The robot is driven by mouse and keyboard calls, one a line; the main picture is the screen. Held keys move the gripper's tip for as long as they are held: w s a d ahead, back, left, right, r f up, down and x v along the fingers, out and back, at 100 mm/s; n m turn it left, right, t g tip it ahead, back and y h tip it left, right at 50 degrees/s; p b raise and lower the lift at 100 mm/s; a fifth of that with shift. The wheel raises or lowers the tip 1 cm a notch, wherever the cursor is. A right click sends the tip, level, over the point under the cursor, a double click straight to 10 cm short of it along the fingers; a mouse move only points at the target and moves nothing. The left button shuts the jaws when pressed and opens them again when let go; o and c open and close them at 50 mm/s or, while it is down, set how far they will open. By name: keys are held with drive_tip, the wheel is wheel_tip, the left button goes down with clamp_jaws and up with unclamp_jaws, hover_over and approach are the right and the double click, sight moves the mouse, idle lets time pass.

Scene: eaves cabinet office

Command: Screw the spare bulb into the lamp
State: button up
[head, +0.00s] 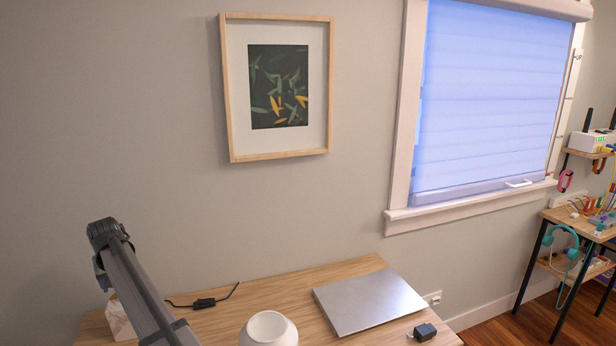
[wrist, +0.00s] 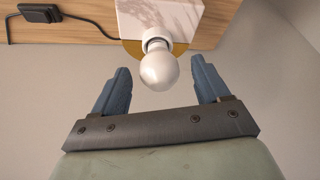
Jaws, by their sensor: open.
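A white round bulb (wrist: 160,70) sits at a white socket (wrist: 156,36) on the lamp's pale marble-like block (wrist: 165,14) in the wrist view. Whether it is the spare bulb, and how far it is screwed in, I cannot tell. My gripper (wrist: 159,66) is open, with its blue-grey fingers on either side of the bulb and a visible gap on both sides. In the head view, part of the lamp's block (head: 118,320) shows at the desk's left, partly hidden by my arm. My fingers cannot be made out there.
The wooden desk (head: 265,293) carries a closed silver laptop (head: 370,301), a small dark adapter (head: 425,331) and a white rounded object (head: 268,330) at the front. A black cord with an inline switch (head: 204,303) lies left of centre. The wall stands close behind.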

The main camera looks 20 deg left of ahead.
drive_tip(key=n+g, duration=0.1)
drive_tip(key=n, duration=0.4)
drive_tip(key=shift+w+d+n+g, duration=0.2)
drive_tip(key=shift+n+g, duration=0.1)
drive_tip(key=shift+g, duration=0.1)
drive_tip(key=c, duration=1.1)
drive_tip(key=m, duration=0.1)
drive_tip(key=m+t, duration=0.1)
drive_tip(key=m, duration=0.2)
drive_tip(key=shift+s+a+m+t, duration=0.15)
drive_tip(key=shift+s+m+t, duration=0.15)
drive_tip(key=shift+s+m+t+h, duration=0.1)
drive_tip(key=shift+m+t+h, duration=0.3)
drive_tip(key=shift+m, duration=1.3)
drive_tip(key=m, duration=0.2)
drive_tip(key=m+t, duration=0.1)
drive_tip(key=m, duration=0.1)
drive_tip(key=shift+s+a+h, duration=0.15)
drive_tip(key=shift+a+h, duration=0.15)
drive_tip(key=shift+h, duration=0.1)
drive_tip(key=m+h, duration=0.1)
drive_tip(key=m, duration=0.3)
drive_tip(key=shift+t, duration=0.3)
